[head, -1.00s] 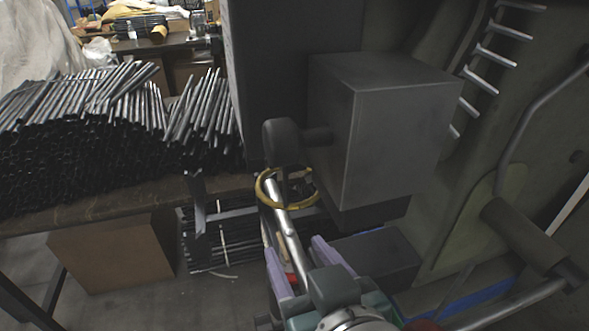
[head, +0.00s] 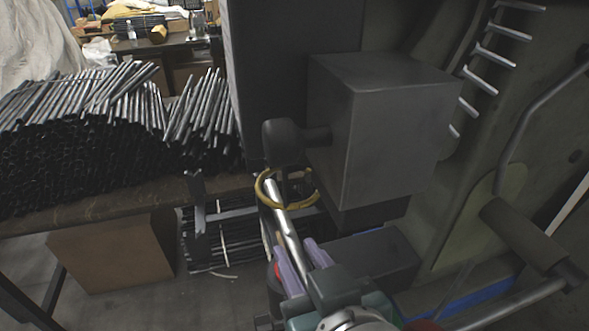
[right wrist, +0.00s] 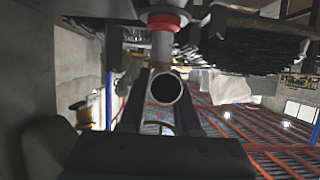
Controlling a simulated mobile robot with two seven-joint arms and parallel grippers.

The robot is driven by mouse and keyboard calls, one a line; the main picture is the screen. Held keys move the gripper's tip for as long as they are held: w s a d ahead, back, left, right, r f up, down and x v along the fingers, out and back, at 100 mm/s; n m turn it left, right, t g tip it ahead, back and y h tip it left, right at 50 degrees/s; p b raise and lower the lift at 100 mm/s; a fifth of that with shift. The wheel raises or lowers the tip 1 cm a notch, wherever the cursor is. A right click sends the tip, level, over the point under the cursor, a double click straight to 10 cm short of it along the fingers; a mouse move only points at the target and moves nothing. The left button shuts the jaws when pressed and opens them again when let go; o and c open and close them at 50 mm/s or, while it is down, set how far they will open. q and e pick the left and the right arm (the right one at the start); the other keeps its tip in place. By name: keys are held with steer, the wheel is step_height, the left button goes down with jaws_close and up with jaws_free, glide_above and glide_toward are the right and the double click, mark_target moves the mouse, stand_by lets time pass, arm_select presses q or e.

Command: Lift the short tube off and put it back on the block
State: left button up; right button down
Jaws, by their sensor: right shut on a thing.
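The short tube (head: 285,222) is a shiny silver pipe. It slants from the yellow ring (head: 262,190) down toward my right gripper (head: 303,254) in the head view. My right gripper has its two purple fingers closed on the tube's near, lower part. In the right wrist view the tube's round open end (right wrist: 166,88) faces the camera between the dark fingers. A red collar (right wrist: 163,22) sits just above it there. What supports the tube's far end is hidden, and I cannot tell which piece is its block. My left gripper is not in view.
A large grey press head (head: 395,130) overhangs right of the tube. A lower dark block (head: 375,252) stands close beside my right gripper. A table (head: 95,210) with a big pile of dark tubes (head: 100,130) is at the left. Floor shows at lower left.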

mark_target(300, 258)
steer(key=shift+r+p, duration=0.45)
steer(key=shift+r, duration=0.05)
step_height(300, 258, up, 3)
steer(key=p, duration=0.3)
steer(key=shift+r, duration=0.2)
steer(key=s+d+b, duration=0.1)
steer(key=s+d, duration=0.2)
steer(key=s, duration=0.5)
steer(key=s+d+b, duration=0.1)
steer(key=s+d, duration=0.1)
steer(key=s, duration=0.7)
steer(key=shift+d+f, duration=0.4)
steer(key=shift+f, duration=0.05)
steer(key=shift+r, duration=0.1)
steer(key=shift+r+p, duration=0.2)
steer(key=shift+p, duration=0.25)
